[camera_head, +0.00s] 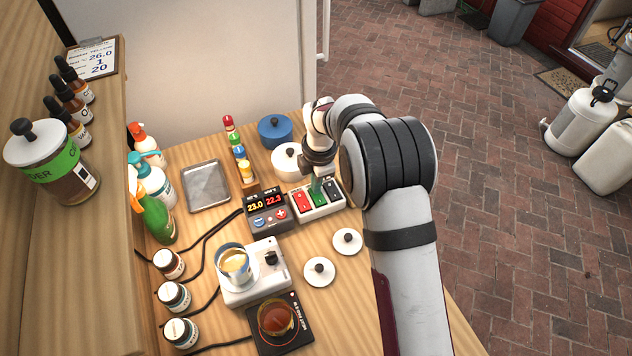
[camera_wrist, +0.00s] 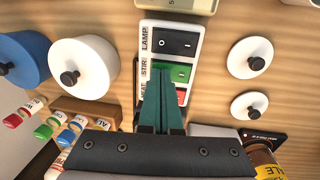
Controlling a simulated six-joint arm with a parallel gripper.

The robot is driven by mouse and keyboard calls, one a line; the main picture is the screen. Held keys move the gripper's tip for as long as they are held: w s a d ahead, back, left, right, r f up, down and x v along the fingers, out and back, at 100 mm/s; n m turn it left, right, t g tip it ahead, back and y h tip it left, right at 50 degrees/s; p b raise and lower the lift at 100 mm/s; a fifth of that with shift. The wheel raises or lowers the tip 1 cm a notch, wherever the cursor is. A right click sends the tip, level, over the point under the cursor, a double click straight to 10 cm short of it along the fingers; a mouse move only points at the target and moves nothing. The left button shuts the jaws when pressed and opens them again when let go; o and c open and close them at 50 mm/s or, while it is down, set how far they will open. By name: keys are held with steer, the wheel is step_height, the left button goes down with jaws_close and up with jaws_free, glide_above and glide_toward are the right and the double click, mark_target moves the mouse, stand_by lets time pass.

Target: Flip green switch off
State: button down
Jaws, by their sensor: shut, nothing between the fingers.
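The switch box (camera_head: 319,210) is white and sits on the wooden table, with a red, a green and a black rocker. The green switch (camera_head: 320,199) is the middle one; it also shows in the wrist view (camera_wrist: 179,72), partly covered by my fingers. The black switch (camera_wrist: 175,44) is labelled LAMP, and the red switch (camera_head: 302,201) is at the other end. My gripper (camera_head: 315,183) is shut and empty, its dark green fingertips at the green switch. I cannot tell whether they touch it, nor which way the rocker is tilted.
A two-number display box (camera_head: 268,212) stands left of the switch box. White (camera_head: 287,158) and blue (camera_head: 275,131) pots stand behind it. Two white lids (camera_head: 319,271) lie in front.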

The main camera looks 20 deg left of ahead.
steer(key=shift+f, duration=0.15)
steer(key=shift+w+f, duration=0.1)
steer(key=shift+f, duration=0.05)
stand_by(0.4)
steer(key=shift+s+d+r, duration=0.2)
steer(key=shift+s+d, duration=0.3)
steer(key=shift+s, duration=0.05)
steer(key=shift+r, duration=0.15)
step_height(320, 180, up, 14)
steer(key=w+a, duration=0.1)
